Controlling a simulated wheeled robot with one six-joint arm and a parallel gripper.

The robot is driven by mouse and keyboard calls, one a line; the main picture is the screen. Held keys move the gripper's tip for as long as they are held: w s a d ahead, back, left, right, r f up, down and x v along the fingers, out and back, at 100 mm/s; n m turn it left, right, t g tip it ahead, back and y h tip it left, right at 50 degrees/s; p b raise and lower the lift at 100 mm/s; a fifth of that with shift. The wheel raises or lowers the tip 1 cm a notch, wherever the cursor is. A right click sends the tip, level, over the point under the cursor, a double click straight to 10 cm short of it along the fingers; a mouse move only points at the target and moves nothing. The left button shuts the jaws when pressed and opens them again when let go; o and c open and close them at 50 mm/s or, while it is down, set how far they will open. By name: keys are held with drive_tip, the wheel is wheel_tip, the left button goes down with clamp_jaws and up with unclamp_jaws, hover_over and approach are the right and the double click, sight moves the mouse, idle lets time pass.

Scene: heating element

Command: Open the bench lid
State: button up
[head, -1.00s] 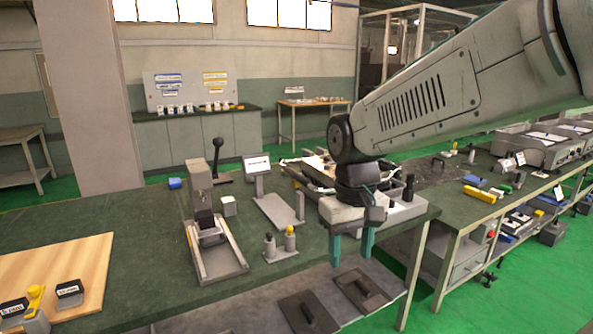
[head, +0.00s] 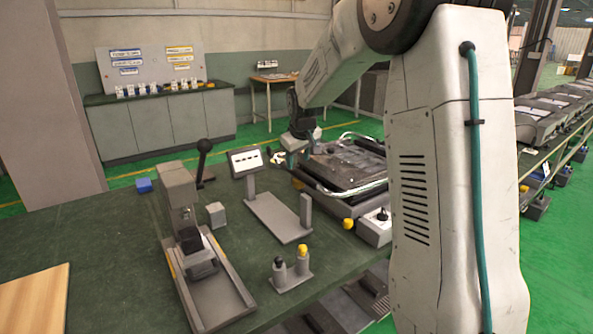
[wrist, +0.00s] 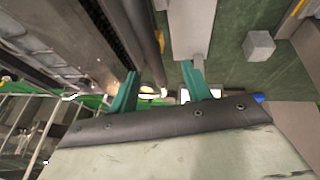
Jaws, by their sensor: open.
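The bench unit (head: 372,205) stands on the green bench, right of centre in the head view. Its dark flat lid (head: 345,168) lies level and looks closed. A pale bent tube handle (head: 345,192) runs along its near side. My gripper (head: 291,158) is at the lid's left far corner, with fingers partly hidden in the head view. In the wrist view my gripper (wrist: 160,84) has its two teal fingers apart. A grey rod (wrist: 150,45) runs down to between the fingers; I cannot tell whether it touches them. The lid's full edge is not clear there.
A lever press (head: 185,215) stands on the left of the bench. A grey stand with a tilted display (head: 246,162) is just left of the unit. Small posts with a yellow cap (head: 302,252) stand in front. My arm hides the bench's right side.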

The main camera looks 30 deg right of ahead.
sight(301, 173)
drive_tip(key=d+f, duration=0.1)
drive_tip(key=f, duration=0.1)
drive_tip(key=w+f, duration=0.1)
drive_tip(key=f, duration=0.1)
drive_tip(key=w+d+f, duration=0.1)
drive_tip(key=shift+d+f, duration=0.35)
drive_tip(key=shift+f, duration=0.05)
drive_tip(key=shift+w+d+f, duration=0.1)
drive_tip(key=shift+w+f, duration=0.1)
drive_tip(key=shift+f, duration=0.35)
drive_tip(key=shift+r, duration=0.1)
clamp_jaws()
